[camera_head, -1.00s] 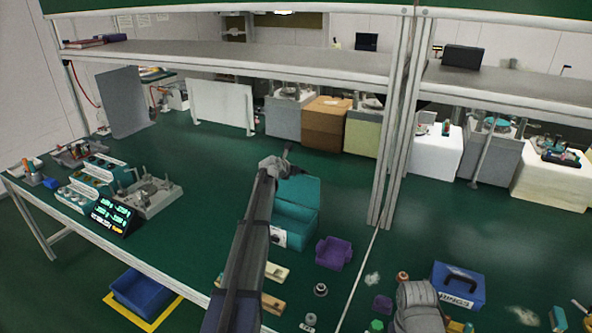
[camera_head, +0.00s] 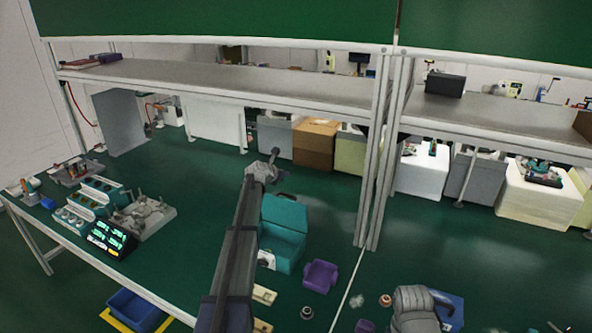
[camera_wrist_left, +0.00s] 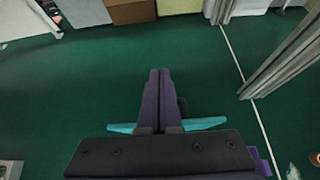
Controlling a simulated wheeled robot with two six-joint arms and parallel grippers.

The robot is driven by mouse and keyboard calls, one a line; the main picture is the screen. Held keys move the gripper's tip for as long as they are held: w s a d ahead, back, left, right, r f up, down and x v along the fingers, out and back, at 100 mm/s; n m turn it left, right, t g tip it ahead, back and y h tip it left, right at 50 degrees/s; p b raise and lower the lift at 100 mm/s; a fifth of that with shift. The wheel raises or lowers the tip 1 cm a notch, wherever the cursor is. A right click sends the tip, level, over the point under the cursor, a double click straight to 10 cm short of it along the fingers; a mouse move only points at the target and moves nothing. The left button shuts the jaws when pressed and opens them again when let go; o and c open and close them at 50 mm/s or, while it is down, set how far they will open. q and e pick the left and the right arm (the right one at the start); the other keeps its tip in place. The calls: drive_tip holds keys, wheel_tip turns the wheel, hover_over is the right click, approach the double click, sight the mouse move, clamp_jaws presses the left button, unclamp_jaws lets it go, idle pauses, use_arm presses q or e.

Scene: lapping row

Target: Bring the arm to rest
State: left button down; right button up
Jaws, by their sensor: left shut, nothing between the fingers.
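My left gripper (camera_head: 275,154) is at the end of my dark left arm, over the green bench. It is shut and empty, and appears just behind the teal box (camera_head: 284,240) in the head view. In the left wrist view its two dark fingers (camera_wrist_left: 160,76) are closed together in the middle, pointing towards the back of the bench. The box's teal edges show on both sides of the fingers there. A grey rounded part of my right arm (camera_head: 411,306) shows at the bottom of the head view; the right gripper does not show.
A purple bin (camera_head: 320,275) and a blue box (camera_head: 446,307) lie to the right. A fixture plate (camera_head: 143,217) and a green-lit display (camera_head: 107,238) stand left. Shelf posts (camera_head: 376,160) rise right of the gripper. Bench surface between gripper and back boxes is clear.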

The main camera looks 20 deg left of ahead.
use_arm(q)
drive_tip(key=s+d+f+m+g+h, duration=0.1)
drive_tip(key=s+d+f+m+g, duration=0.15)
drive_tip(key=s+d+m, duration=0.55)
drive_tip(key=s+d+f+m+g+h, duration=0.1)
drive_tip(key=s+d+f+m+g, duration=0.2)
drive_tip(key=d, duration=0.9)
drive_tip(key=s+d+f+m+g+h, duration=0.1)
drive_tip(key=s+d+f+m, duration=0.2)
drive_tip(key=s+d+m, duration=0.55)
drive_tip(key=s+d+f+m+g+y, duration=0.1)
drive_tip(key=s+d+m, duration=0.3)
drive_tip(key=s, duration=0.6)
drive_tip(key=s+d+f+m+g+y, duration=0.1)
drive_tip(key=s+d+m+g+y, duration=0.1)
drive_tip(key=s+m, duration=0.7)
drive_tip(key=s+d+f+m+g+y, duration=0.1)
drive_tip(key=s+d+m+g, duration=0.2)
drive_tip(key=s+d+m, duration=0.3)
drive_tip(key=s+b, duration=0.1)
drive_tip(key=s, duration=0.4)
drive_tip(key=shift+s+d+f+m+y, duration=0.15)
drive_tip(key=shift+s+f+m+y, duration=0.1)
drive_tip(key=shift+m+y, duration=0.15)
